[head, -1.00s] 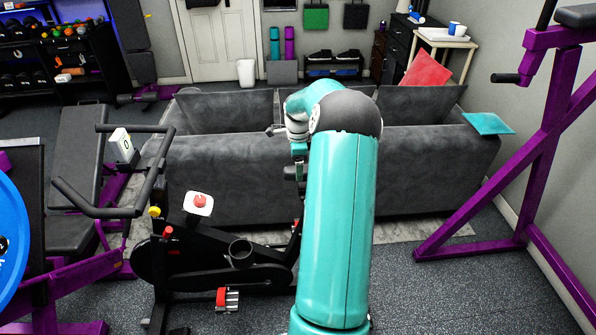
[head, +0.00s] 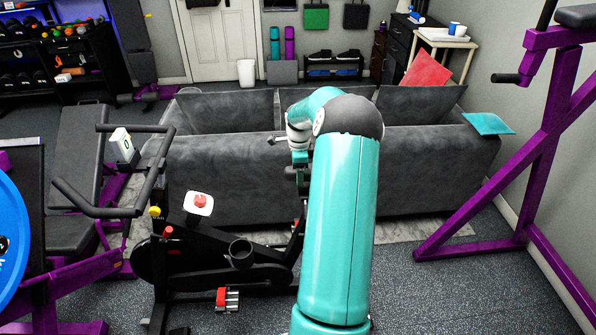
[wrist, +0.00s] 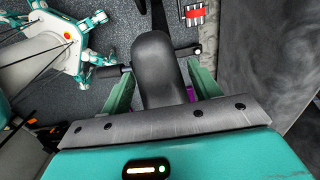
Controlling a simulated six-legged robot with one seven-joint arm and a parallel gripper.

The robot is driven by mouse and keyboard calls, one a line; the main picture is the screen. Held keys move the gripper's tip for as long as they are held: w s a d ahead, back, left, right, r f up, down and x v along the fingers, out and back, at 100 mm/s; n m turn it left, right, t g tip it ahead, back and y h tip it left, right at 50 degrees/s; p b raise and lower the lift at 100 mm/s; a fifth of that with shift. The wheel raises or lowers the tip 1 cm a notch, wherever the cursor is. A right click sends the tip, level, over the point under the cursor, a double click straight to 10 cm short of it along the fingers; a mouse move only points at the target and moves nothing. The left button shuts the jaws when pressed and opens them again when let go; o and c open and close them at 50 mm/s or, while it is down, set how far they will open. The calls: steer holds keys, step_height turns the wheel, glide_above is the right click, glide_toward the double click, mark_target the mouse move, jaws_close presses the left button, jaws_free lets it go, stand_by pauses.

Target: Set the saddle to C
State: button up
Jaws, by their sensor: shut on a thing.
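The exercise bike (head: 190,265) is black and stands in front of the sofa. Its black saddle (wrist: 158,65) fills the space between the two green fingers of my gripper (wrist: 160,83) in the wrist view. My gripper is shut on the saddle. In the head view my gripper (head: 298,172) shows at the left edge of my teal arm, which hides most of the saddle. No letter C or scale marks can be read in either view. A red knob (head: 168,232) and a yellow knob (head: 155,211) sit on the bike's frame.
A grey sofa (head: 225,160) stands just behind my gripper. A purple rack (head: 545,130) rises at the right, and a bench (head: 85,150) stands at the left. A red pedal (head: 222,299) sticks out low on the bike. Floor at the right front (head: 450,285) is clear.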

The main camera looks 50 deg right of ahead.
steer(key=shift+s+d, duration=0.95)
steer(key=shift+s, duration=0.05)
steer(key=o, duration=1.4)
steer(key=shift+c, duration=0.2)
steer(key=shift+r, duration=0.1)
step_height(320, 180, up, 14)
steer(key=w+a+r+n+t+h, duration=0.1)
steer(key=a+r+n, duration=0.3)
steer(key=a, duration=0.5)
steer(key=w+a+r+n, duration=0.2)
steer(key=a+r+n, duration=0.2)
steer(key=a, duration=0.5)
steer(key=w+a+r+n+t+h, duration=0.1)
steer(key=a+r+n, duration=0.3)
steer(key=a, duration=0.5)
steer(key=s+a+n+t, duration=0.1)
steer(key=s+a+n, duration=0.4)
steer(key=a, duration=0.3)
steer(key=s+a+f+n+t+y, duration=0.1)
steer(key=s+a+n, duration=0.4)
steer(key=a, duration=0.3)
steer(key=s+a+f+n+t+y, duration=0.1)
steer(key=s+a+n, duration=0.4)
steer(key=a, duration=0.3)
steer(key=shift+s+a+n+t, duration=0.2)
steer(key=shift+s+n+t, duration=0.1)
steer(key=shift+n, duration=0.1)
